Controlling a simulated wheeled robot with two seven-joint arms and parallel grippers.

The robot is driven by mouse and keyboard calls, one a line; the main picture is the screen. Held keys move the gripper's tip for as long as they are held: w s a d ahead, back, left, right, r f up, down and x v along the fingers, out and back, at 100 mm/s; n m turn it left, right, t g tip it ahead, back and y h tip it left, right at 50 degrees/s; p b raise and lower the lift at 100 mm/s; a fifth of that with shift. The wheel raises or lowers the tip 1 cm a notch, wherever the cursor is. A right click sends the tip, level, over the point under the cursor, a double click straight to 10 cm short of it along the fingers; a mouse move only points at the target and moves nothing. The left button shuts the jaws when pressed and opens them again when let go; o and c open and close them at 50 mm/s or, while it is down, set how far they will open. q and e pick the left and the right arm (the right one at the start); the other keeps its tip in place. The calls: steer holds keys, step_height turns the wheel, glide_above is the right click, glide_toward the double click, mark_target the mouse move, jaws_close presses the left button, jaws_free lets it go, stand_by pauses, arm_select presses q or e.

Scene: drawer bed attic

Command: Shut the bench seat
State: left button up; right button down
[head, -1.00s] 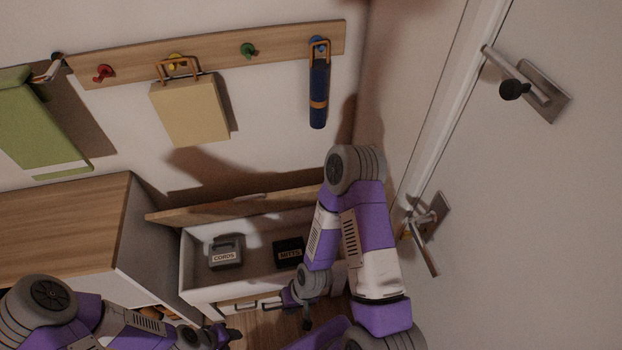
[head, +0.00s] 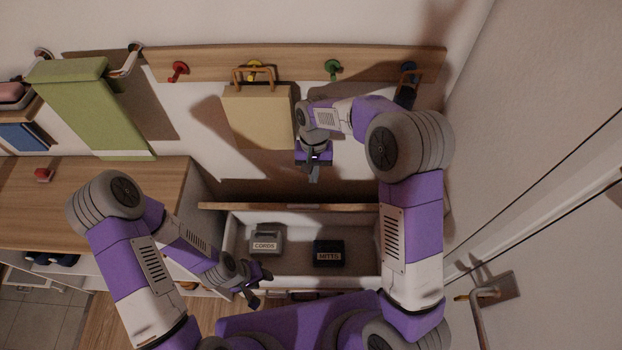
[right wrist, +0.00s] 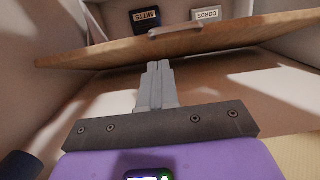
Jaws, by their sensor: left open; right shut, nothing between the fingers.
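The bench seat is a wooden lid (head: 290,207) that stands raised at the back of a white bench box (head: 300,283), seen nearly edge-on in the head view. The box is open, with its inside showing. My right gripper (head: 314,174) is shut and empty, between the wall and the raised lid, pointing down. In the right wrist view the shut fingers (right wrist: 158,68) point at the lid (right wrist: 190,42), close to its back face; I cannot tell whether they touch. My left gripper (head: 260,287) is open and empty, low by the box's front left.
A grey CORDS box (head: 266,240) and a black MITTS box (head: 328,253) sit inside the bench. A hook rail (head: 300,66) with a hanging tan bag (head: 258,120) is close to my right gripper. A wooden-topped cabinet (head: 60,190) stands left, a door (head: 560,220) right.

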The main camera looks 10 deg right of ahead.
arm_select(q)
step_height(320, 180, down, 2)
steer(key=shift+b, duration=1.05)
arm_select(e)
steer(key=f, duration=0.3)
steer(key=s+f, duration=0.1)
steer(key=f, duration=0.5)
steer(key=shift+s+a+f, duration=0.1)
steer(key=shift+s+f, duration=0.05)
steer(key=shift+s, duration=0.15)
